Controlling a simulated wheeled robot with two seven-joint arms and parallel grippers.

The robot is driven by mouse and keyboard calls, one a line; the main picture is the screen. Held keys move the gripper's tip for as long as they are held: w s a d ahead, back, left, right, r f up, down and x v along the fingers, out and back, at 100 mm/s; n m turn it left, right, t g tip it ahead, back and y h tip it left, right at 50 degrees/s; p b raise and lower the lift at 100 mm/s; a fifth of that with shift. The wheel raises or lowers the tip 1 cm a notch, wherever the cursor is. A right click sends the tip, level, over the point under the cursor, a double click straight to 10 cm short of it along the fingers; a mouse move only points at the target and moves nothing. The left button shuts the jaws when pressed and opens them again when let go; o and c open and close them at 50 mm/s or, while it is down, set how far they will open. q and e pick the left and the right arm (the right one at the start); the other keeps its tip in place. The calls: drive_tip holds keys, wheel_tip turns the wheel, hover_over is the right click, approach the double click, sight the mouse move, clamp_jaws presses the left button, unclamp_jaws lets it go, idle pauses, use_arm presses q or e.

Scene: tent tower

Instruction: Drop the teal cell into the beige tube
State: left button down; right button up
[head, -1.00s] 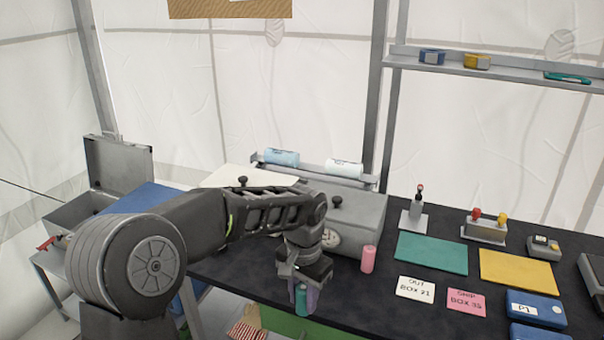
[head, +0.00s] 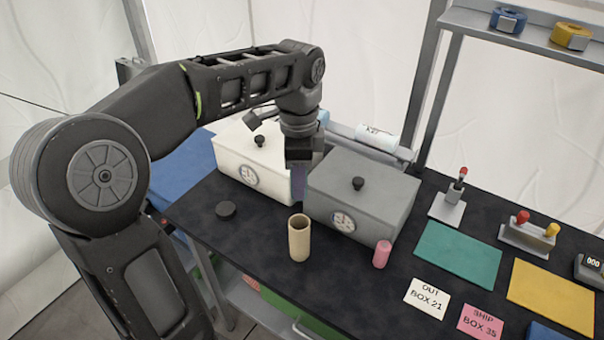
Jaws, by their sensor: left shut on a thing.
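The beige tube (head: 299,240) stands upright with its open end up, near the front edge of the black table. My left gripper (head: 299,185) points down behind and above the tube in the picture, between the white box and the grey box. A purple finger shows below its dark body. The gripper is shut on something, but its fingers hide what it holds. The teal cell is not visible now; an earlier view shows a teal cylinder between these fingers. My right gripper is not in view.
A white box (head: 233,152) and a grey box (head: 378,200), each with a dial, stand behind the tube. Cards and coloured mats lie at right.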

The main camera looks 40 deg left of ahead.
use_arm(q)
drive_tip(key=shift+w+f, duration=0.1)
drive_tip(key=shift+f, duration=1.05)
drive_tip(key=b, duration=0.5)
hover_over(299, 239)
drive_tip(key=w+a, duration=0.1)
drive_tip(key=w, duration=0.1)
wheel_tip(299, 239, down, 8)
drive_tip(key=shift+a+r, duration=0.15)
drive_tip(key=shift+w, duration=0.1)
drive_tip(key=c, duration=1)
unclamp_jaws()
drive_tip(key=shift+r, duration=0.1)
